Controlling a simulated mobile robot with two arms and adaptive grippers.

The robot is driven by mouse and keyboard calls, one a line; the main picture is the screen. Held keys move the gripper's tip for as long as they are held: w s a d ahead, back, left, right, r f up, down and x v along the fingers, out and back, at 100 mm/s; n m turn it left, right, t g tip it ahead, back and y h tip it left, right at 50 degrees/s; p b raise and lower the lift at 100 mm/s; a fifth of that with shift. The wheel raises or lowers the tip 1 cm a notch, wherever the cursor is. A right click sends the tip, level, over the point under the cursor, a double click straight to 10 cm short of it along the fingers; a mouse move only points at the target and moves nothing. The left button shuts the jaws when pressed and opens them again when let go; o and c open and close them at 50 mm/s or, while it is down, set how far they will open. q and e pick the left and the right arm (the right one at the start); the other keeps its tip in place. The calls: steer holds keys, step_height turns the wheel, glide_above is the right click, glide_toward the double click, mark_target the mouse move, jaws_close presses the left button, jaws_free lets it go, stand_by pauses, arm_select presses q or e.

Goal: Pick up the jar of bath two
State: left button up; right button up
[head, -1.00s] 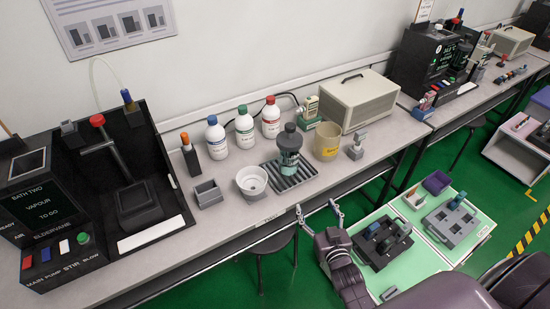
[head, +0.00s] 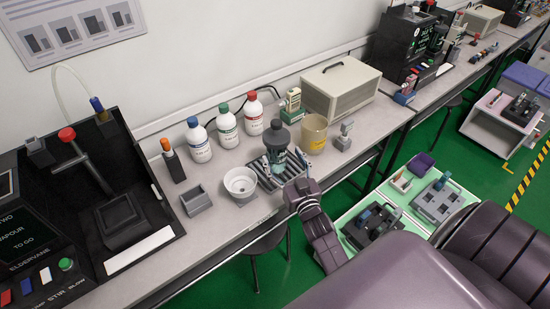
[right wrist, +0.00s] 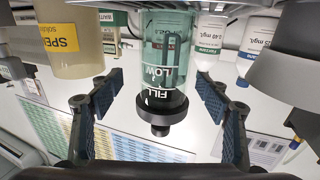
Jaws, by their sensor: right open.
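The jar (head: 277,136), translucent teal with a dark lid, stands upright on a ridged dark drip tray (head: 258,176). My right gripper (head: 282,160) is open at the front of the jar, its fingers pointing towards it. In the right wrist view the jar (right wrist: 165,50) appears lid-down, with "FILL" and "LOW" marks, between the spread fingers of the gripper (right wrist: 158,80). Gaps show on both sides, so no finger visibly touches it. The bath two machine (head: 40,225), black with a screen, is at the left. My left gripper is not in view.
A white bowl (head: 240,183) is left of the tray, and a beige beaker (head: 313,134) is close on the right. White bottles with blue (head: 199,143), green (head: 227,128) and red (head: 252,119) caps stand behind. A grey box (head: 196,201) is farther left.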

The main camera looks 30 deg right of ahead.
steer(key=x, duration=0.1)
steer(key=b+x, duration=0.1)
steer(key=x, duration=0.2)
steer(key=shift+w+a+f+b, duration=0.1)
steer(key=shift+a+f+b, duration=0.1)
steer(key=shift+a+b, duration=0.15)
steer(key=shift+w, duration=0.2)
steer(key=shift+d+r, duration=0.1)
steer(key=shift+s, duration=0.1)
steer(key=shift+c, duration=0.5)
steer(key=c, duration=1.5)
steer(key=shift+r, duration=0.2)
steer(key=shift+c, duration=1.1)
